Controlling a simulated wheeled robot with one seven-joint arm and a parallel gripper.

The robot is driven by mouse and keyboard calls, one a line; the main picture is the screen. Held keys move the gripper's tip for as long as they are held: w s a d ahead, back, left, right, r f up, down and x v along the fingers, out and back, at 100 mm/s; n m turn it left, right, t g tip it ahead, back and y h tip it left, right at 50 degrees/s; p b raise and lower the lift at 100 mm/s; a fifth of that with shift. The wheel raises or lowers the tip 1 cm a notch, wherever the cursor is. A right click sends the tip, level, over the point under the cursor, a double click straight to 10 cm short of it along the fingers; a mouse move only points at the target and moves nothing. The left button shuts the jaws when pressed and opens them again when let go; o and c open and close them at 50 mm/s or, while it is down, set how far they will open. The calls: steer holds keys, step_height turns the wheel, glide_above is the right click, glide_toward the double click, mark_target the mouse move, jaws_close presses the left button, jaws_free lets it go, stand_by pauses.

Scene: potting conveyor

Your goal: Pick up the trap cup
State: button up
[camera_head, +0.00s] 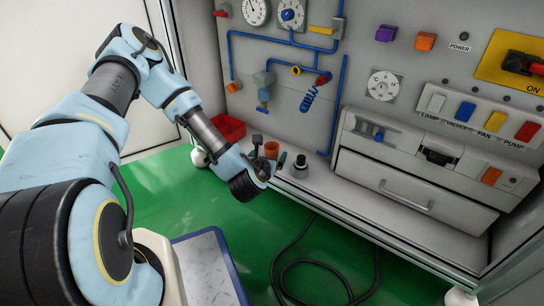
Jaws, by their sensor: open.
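A small orange cup (271,149) stands on the narrow grey ledge at the foot of the panel; it may be the trap cup, but I cannot be sure. My gripper (267,157) is open at the end of my arm, right by the orange cup. In this view its dark fingers lie on either side of the cup and partly cover it. I cannot tell whether they touch it. A small grey-and-black knob-like object (300,167) stands on the ledge just right of the gripper.
A red bin (228,128) sits on the ledge behind my forearm. A grey drawer unit (410,190) stands to the right. A black cable (300,262) lies on the green floor.

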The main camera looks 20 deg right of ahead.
mark_target(272, 148)
steer(key=b+x, duration=0.1)
steer(key=x, duration=0.1)
steer(key=b+x, duration=0.2)
steer(key=shift+w+f, duration=0.2)
steer(key=shift+w, duration=0.2)
steer(key=shift+w+d+b, duration=0.25)
steer(key=shift+w+b, duration=0.1)
steer(key=c, duration=1.4)
